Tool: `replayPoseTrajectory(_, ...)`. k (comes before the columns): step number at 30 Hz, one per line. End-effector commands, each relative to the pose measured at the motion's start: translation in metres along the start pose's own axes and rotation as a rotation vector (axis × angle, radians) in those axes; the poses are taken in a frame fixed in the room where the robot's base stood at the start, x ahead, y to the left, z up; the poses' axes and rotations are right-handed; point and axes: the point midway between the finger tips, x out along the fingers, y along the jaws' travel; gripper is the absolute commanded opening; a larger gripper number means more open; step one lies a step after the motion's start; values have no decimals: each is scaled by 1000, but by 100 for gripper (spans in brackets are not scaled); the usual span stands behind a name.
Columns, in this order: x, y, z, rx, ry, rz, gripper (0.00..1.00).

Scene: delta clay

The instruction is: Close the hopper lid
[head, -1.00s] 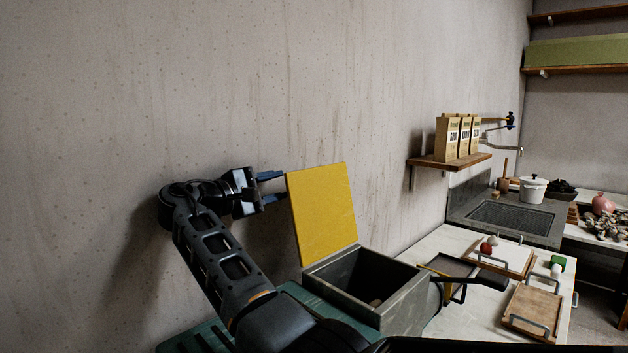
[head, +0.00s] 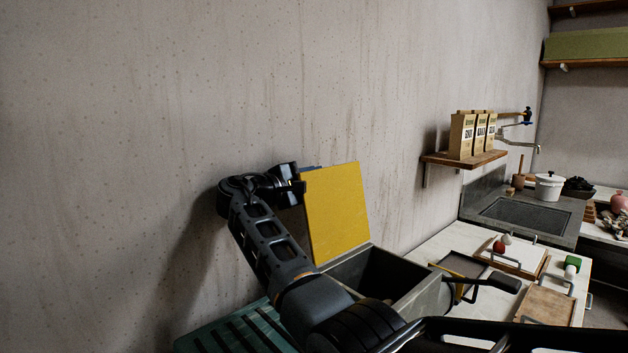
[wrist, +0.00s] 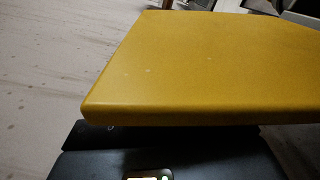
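The yellow hopper lid (head: 337,210) stands raised, close to upright, at the back left edge of the grey hopper (head: 425,290). The hopper's top is open and its inside is dark. My gripper (head: 308,170) is at the lid's upper left edge, with its fingers partly hidden behind the lid. In the wrist view the lid (wrist: 200,70) fills much of the picture, right in front of the gripper's dark body. I cannot tell whether the fingers are open or shut, or whether they touch the lid.
A bare wall stands close behind the lid and arm. A green slatted surface (head: 235,335) lies left of the hopper. A dark crank handle (head: 500,283) sticks out on its right. Trays lie on the pale counter (head: 425,247), with a sink (head: 525,215) beyond.

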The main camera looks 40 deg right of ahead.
Motion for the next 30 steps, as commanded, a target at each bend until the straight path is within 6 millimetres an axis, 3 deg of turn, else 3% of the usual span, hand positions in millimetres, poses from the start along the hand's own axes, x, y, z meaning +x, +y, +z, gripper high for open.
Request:
replayPoseTrajectory(10,0,1,0,1,0,1,1)
replayPoseTrajectory(30,7,3,2,78,1,5,0)
